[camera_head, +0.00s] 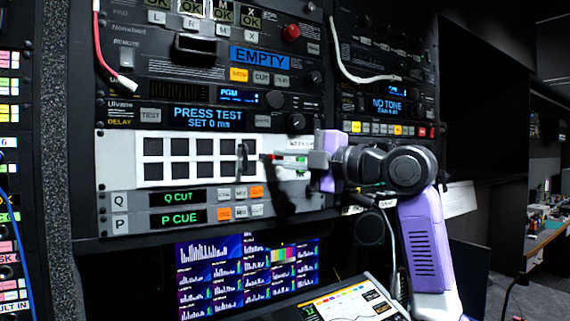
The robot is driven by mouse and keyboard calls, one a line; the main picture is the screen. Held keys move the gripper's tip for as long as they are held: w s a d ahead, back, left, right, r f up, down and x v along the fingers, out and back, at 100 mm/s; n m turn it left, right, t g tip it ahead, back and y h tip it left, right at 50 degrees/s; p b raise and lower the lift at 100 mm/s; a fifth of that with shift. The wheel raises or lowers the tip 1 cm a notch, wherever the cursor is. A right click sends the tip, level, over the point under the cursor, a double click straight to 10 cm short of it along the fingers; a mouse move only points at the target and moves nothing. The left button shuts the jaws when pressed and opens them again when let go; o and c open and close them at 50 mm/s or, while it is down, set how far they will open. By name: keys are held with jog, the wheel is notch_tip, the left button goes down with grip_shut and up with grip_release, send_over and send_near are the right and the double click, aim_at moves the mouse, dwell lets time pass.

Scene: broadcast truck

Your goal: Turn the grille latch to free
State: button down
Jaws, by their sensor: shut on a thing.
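The grille (166,158) is a white panel with two rows of dark square openings, in the middle of the rack. At its right end are a dark upright handle-like bar (243,158) and small red and green marks. My gripper (270,157) reaches in from the right at the grille's right end, its fingers pointing left. Its jaws are shut on the grille latch, which is mostly hidden by the fingers. I cannot tell the latch's exact angle.
Above the grille is a unit reading PRESS TEST (209,118). Below it are the Q CUT (178,197) and P CUE (178,217) rows with buttons. A red cable (104,50) and a white cable (345,67) hang on the rack. A tablet-like screen (345,304) stands low in front.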

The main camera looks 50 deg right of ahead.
jog(key=shift+w+a+f+m+t+h+b, duration=0.15)
jog(key=shift+m+t+h+b, duration=0.85)
jog(key=shift+m, duration=2.5)
jog(key=shift+s+a+f+m+t+h+b, duration=0.15)
jog(key=shift+m+h+b, duration=0.35)
jog(key=shift+m+h, duration=2.15)
jog(key=shift+w+a+f+m+t+h+b, duration=0.2)
jog(key=shift+m+t+h+b, duration=0.4)
jog(key=shift+m, duration=3.75)
jog(key=shift+d+m+g, duration=0.1)
jog(key=shift+m+g, duration=0.15)
jog(key=shift+m, duration=0.05)
jog(key=c, duration=1.5)
grip_release()
jog(key=shift+s, duration=0.1)
jog(key=b+v, duration=0.2)
jog(key=v, duration=0.5)
jog(key=shift+s+f+b, duration=0.2)
jog(key=shift+s+b, duration=0.1)
jog(key=shift+s, duration=0.05)
jog(key=shift+r, duration=0.15)
